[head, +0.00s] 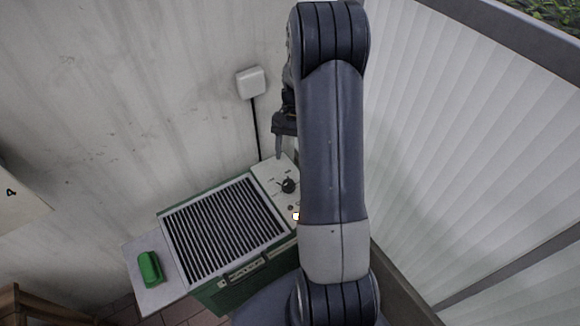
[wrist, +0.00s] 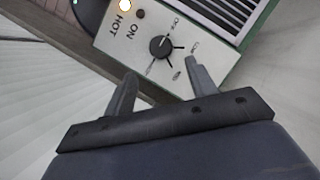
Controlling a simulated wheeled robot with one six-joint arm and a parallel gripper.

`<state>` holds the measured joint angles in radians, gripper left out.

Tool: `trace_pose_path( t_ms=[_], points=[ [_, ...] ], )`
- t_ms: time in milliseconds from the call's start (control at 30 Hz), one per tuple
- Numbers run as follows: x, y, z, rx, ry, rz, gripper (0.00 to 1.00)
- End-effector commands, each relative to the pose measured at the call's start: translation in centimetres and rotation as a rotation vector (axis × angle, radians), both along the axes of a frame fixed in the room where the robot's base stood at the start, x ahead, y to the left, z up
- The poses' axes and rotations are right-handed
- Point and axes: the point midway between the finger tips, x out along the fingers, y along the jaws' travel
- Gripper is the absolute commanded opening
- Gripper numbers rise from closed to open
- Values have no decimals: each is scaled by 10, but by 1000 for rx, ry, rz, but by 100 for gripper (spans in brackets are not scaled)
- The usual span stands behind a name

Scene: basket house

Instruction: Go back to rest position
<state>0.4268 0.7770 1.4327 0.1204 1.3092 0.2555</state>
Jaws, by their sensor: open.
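My gripper (wrist: 162,90) is open and empty in the wrist view, its two fingers spread in front of a white control panel. In the head view my gripper (head: 287,150) is partly hidden behind my arm, above the panel's far end. The panel belongs to a green grill (head: 225,225) with a dark ribbed grate. A black knob (head: 287,185) sits on the panel and also shows in the wrist view (wrist: 161,46), apart from the fingers. A lit lamp (wrist: 124,5) glows beside the word HOT.
A green object (head: 150,267) lies on the grill's white side shelf (head: 168,293). A white wall box (head: 251,82) with a black cable is on the wall behind. White pleated panels (head: 470,130) stand at right. A wooden piece (head: 40,308) is at the lower left.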

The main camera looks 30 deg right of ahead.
Motion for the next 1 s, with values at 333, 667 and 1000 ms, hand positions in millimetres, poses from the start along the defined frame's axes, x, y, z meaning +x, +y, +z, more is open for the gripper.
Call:
trace_pose_path(
  t_ms=[333, 667, 1000],
  points=[
    [7, -6, 21, 0, 0, 0, 54],
    [5, -4, 16, 1, 1, 0, 54],
    [-12, 10, -35, 3, 4, 0, 54]
  ],
)
